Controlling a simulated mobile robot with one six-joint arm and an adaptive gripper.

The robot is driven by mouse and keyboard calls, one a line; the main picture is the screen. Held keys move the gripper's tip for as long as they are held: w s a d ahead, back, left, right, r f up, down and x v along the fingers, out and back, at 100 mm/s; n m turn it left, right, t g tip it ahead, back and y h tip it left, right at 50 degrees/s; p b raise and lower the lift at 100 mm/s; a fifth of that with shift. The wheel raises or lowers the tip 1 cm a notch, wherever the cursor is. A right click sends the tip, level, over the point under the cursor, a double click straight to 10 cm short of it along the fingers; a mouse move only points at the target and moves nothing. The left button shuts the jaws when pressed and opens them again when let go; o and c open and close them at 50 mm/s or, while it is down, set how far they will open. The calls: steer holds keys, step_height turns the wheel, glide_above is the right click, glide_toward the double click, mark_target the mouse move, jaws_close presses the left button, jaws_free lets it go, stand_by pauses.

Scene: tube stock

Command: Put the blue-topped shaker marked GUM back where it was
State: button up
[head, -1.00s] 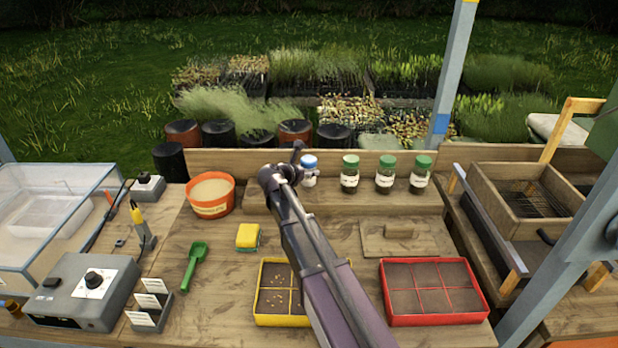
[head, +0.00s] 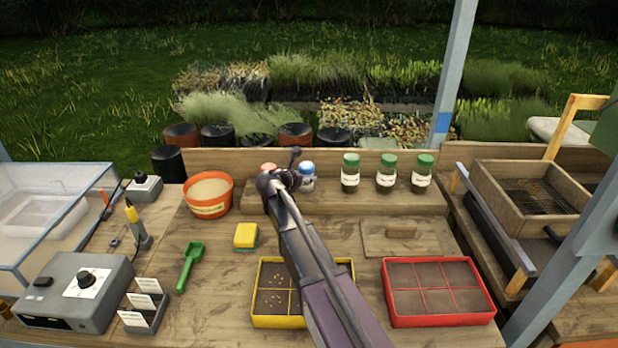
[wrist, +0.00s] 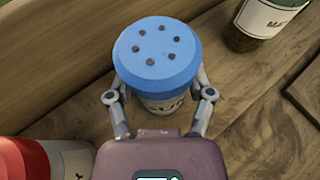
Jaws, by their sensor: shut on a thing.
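The blue-topped shaker (head: 307,178) is upright at the shelf behind the bench, left of the green-topped jars. My gripper (head: 294,174) is shut on it. In the wrist view, the fingers of my gripper (wrist: 160,99) hold both sides of its white body, under the blue perforated cap (wrist: 157,52). Its label is mostly hidden and I cannot read it. Its base is hidden, so I cannot tell whether it touches the shelf.
A red-topped shaker (head: 268,168) stands close left of my gripper, also at lower left in the wrist view (wrist: 30,155). A green-topped jar (head: 350,173) stands to the right with others. The wooden shelf (head: 330,203) is bare in front. An orange pot (head: 209,194) stands further left.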

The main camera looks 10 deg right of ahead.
steer(key=shift+f, duration=0.15)
steer(key=o, duration=1.1)
steer(key=shift+r, duration=0.2)
steer(key=shift+s+a+r+p, duration=0.3)
steer(key=shift+s+a+p, duration=0.05)
steer(key=shift+s+a, duration=0.1)
steer(key=p+v, duration=0.4)
steer(key=v, duration=0.6)
steer(key=shift+s+a, duration=0.2)
steer(key=shift+s, duration=0.05)
